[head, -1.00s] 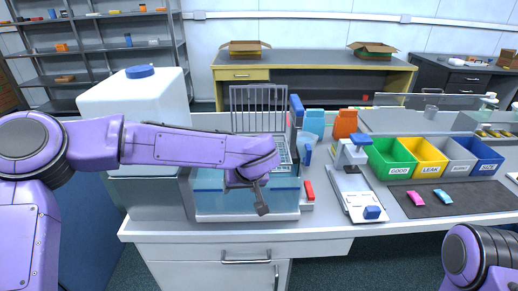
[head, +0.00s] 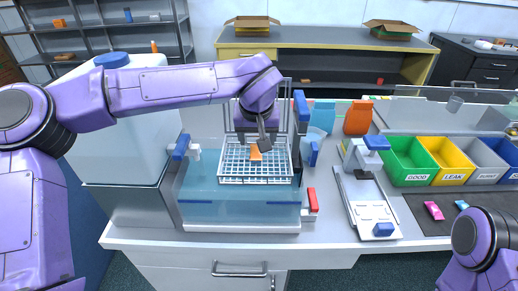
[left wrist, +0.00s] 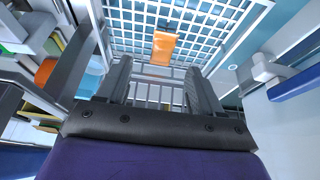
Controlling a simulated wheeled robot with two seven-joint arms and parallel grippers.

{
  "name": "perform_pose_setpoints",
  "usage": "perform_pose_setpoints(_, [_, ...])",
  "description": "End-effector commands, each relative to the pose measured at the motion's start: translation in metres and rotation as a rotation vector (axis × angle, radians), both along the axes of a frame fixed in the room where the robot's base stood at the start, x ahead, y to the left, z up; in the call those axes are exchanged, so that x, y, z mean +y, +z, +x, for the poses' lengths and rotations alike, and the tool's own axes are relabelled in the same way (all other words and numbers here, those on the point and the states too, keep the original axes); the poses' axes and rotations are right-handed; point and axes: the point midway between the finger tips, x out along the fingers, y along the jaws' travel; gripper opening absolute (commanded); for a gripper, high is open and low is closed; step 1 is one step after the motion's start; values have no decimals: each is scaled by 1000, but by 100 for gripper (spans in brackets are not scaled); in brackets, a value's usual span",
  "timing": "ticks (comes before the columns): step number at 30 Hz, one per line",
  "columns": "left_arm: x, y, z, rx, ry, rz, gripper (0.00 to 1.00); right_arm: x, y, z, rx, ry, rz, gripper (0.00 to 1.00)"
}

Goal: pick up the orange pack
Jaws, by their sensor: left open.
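The orange pack (head: 255,152) lies on the white wire rack (head: 232,170) in the water tank. It also shows in the left wrist view (left wrist: 164,47), beyond the fingertips and roughly between them. My left gripper (head: 262,143) is over the rack, close to the pack, with its fingers pointing down. In the left wrist view its two fingers (left wrist: 158,85) are apart with nothing between them. I cannot tell the exact gap to the pack. My right arm shows at the lower right, but its gripper is out of view.
The clear tank (head: 190,212) holds water, with a blue-handled clamp (head: 181,147) at its left. A sealer stand (head: 368,205) is to the right. Green (head: 410,165), yellow, grey and blue bins stand farther right, behind a dark mat (head: 450,222) with pink and blue packs.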

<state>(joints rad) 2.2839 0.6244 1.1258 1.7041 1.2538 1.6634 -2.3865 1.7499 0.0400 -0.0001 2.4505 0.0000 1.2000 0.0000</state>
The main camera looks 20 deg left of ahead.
Motion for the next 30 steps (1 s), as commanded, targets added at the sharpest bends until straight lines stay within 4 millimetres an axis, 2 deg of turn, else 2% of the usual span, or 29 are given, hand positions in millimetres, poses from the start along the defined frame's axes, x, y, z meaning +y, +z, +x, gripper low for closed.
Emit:
perform_pose_setpoints(12, [6,-59,16,3,2,-1,66,0,12,0,0,0,0,51])
perform_pose_setpoints(20, [6,-63,19,-1,1,0,66,0,12,0,0,0,0,51])
perform_pose_setpoints(25, [6,-63,19,0,1,0,11,0,12,0,0,0,0,51])
perform_pose_setpoints(26, [6,-63,19,0,1,0,7,0,12,0,0,0,0,51])
perform_pose_setpoints(28, [6,-63,19,0,1,0,6,0,12,0,0,0,0,51])
perform_pose_setpoints(29, [6,-63,19,0,1,0,2,0,12,0,0,0,0,51])
perform_pose_setpoints(30, [6,-63,19,0,1,0,2,0,12,0,0,0,0,51])
